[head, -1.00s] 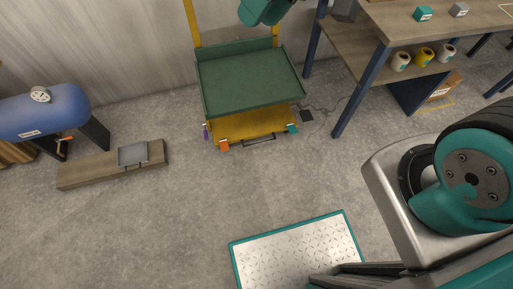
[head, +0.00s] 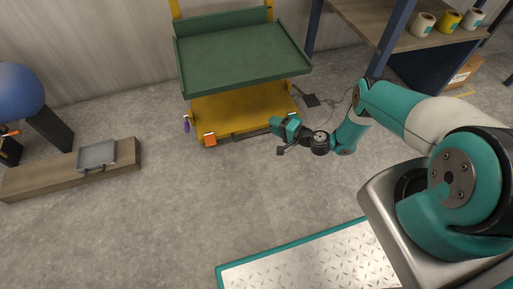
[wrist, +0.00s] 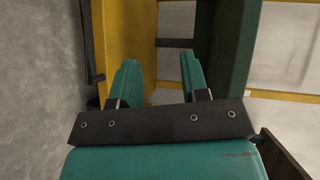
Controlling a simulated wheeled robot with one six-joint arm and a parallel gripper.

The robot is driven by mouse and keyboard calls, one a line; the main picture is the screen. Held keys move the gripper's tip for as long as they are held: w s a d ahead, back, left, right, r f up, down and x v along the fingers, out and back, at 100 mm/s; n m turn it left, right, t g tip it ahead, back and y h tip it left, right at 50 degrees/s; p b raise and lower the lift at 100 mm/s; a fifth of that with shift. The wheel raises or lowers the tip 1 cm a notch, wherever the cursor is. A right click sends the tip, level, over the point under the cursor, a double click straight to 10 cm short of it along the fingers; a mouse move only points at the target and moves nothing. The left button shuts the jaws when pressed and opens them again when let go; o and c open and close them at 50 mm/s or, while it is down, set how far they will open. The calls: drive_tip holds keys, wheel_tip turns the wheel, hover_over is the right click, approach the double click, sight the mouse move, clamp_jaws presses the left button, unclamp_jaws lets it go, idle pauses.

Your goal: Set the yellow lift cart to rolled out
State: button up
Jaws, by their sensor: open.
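The yellow lift cart (head: 240,108) stands against the back wall, with a green tray top (head: 240,55) above its yellow deck. A dark bar handle runs along the deck's front edge, partly hidden by my arm. My gripper (head: 277,124) is at the cart's front right corner, open and empty. In the wrist view its two teal fingers (wrist: 160,72) are spread apart. There the yellow deck (wrist: 125,35) lies at the left, the green tray (wrist: 235,50) at the right, and the dark handle (wrist: 87,40) left of the deck, outside the fingers. Contact is not visible.
A wooden beam (head: 40,178) with a grey tray (head: 97,154) lies at left, near a blue tank (head: 18,92). A workbench (head: 385,52) stands right of the cart, with cables on the floor between them. A teal-edged plate (head: 300,262) lies in front. Floor before the cart is clear.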

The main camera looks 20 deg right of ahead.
drive_tip(key=s+d+f+m+t+h+b, duration=0.1)
drive_tip(key=s+f+m+h+b, duration=0.1)
drive_tip(key=s+f, duration=0.3)
drive_tip(key=s+d+f+m+t+h+b, duration=0.1)
drive_tip(key=s+f+m+b, duration=0.15)
drive_tip(key=f, duration=0.55)
drive_tip(key=b, duration=1.5)
approach(256, 136)
drive_tip(key=x, duration=0.9)
drive_tip(key=shift+f, duration=0.35)
drive_tip(key=shift+w+a+r, duration=0.1)
drive_tip(key=shift+w+a, duration=0.05)
drive_tip(key=shift+w, duration=0.25)
clamp_jaws()
